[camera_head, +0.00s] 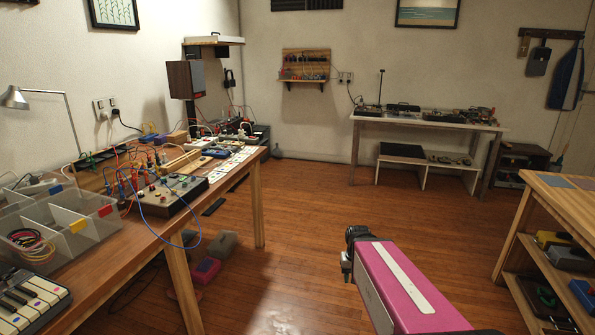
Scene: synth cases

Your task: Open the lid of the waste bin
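I cannot make out a waste bin or its lid anywhere in the head camera view. My arm, pink with a pale stripe, reaches in from the bottom right over the wooden floor. My gripper (347,277) is at its far end, dark and small, pointing down over open floor. Nothing stands close to it. It is too small to tell whether its fingers are open or shut.
A long workbench (105,262) with electronics and clear trays fills the left. A wooden shelf unit (560,205) stands at the right. A white table (430,121) is at the back wall. Small boxes (205,269) lie beneath the workbench. The middle floor (300,215) is clear.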

